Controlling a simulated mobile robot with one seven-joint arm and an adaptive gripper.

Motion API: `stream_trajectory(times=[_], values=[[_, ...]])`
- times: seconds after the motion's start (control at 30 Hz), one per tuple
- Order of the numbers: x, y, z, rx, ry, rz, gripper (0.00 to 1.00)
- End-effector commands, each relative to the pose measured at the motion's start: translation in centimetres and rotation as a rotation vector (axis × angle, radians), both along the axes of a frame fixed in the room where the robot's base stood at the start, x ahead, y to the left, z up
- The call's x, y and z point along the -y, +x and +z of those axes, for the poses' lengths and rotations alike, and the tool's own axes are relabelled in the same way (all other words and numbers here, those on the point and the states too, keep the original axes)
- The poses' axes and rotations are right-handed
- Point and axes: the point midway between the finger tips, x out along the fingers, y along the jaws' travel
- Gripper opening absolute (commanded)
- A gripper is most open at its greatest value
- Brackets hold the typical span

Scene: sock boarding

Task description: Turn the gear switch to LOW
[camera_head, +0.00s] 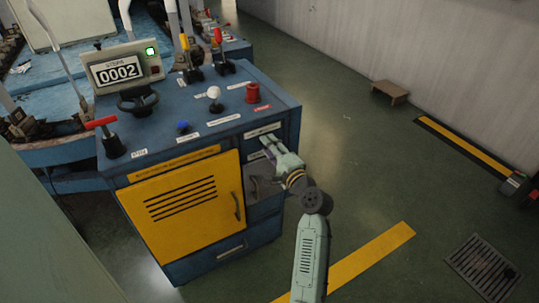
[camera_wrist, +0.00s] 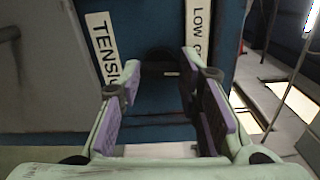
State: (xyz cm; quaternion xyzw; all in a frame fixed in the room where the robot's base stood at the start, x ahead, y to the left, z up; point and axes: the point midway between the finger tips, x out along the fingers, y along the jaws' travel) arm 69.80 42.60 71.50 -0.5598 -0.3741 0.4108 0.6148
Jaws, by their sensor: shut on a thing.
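The gear switch (camera_wrist: 160,58) is a dark knob on the blue front of the machine, with a small pale mark on it. My gripper (camera_wrist: 161,72) has its purple-padded fingers on both sides of the knob and is shut on it. A white label reading "LOW G..." (camera_wrist: 199,30) lies to the right of the knob, its text sideways and partly cut off. In the head view my gripper (camera_head: 270,146) is at the upper right of the cabinet front, and the knob is hidden behind it. I cannot tell which setting the knob points to.
A "TENSI..." label (camera_wrist: 102,45) lies left of the fingers. The blue cabinet (camera_head: 285,108) has a yellow door (camera_head: 165,225), and its top carries a red button (camera_head: 253,93), a white-ball lever (camera_head: 214,93) and a counter display (camera_head: 118,70).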

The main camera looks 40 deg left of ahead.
Motion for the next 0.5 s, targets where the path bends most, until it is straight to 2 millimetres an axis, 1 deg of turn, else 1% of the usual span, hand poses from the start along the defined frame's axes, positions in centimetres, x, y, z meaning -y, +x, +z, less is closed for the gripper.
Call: stream_trajectory(times=[0.03,0.5], values=[[0.04,0.04,-0.47,0.045,-0.017,-0.001,0.04],[0.03,0.05,-0.48,0.454,-0.187,-0.001,0.04]])
